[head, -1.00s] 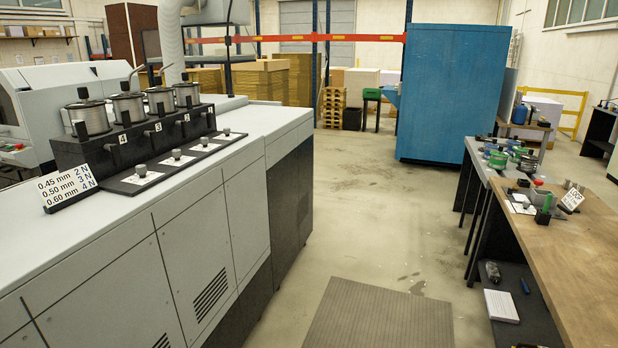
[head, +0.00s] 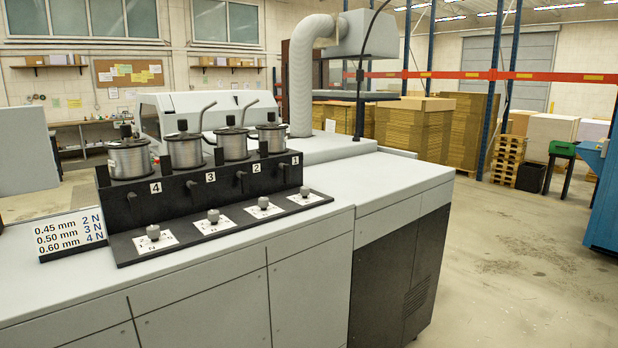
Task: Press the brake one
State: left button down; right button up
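A black wire stand (head: 200,195) sits on the grey machine, its front face numbered 4, 3, 2, 1 from left to right. The number 1 label (head: 295,160) is at the right end. A small black fitting (head: 283,167) is beside it; I cannot tell its exact shape. Wire spools stand on top, with the spool above number 1 (head: 271,138) rightmost. A black strip in front carries a row of grey knobs on white dial cards; the rightmost knob (head: 304,192) is nearest number 1. Neither of my grippers is in view.
A sign (head: 68,234) listing 0.45, 0.50 and 0.60 mm with 2, 3 and 4 N stands left of the stand. The machine top (head: 330,195) is bare to the right. Open floor (head: 520,270) lies right of the machine, before stacked cardboard (head: 413,125).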

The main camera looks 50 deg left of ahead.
aim_at(286, 167)
jog(key=i+l+u, duration=0.1)
jog(key=i+u, duration=0.35)
jog(key=i+l+u, duration=0.25)
jog(key=u, duration=0.15)
jog(key=i+l+u, duration=0.85)
jog(key=k, duration=0.1)
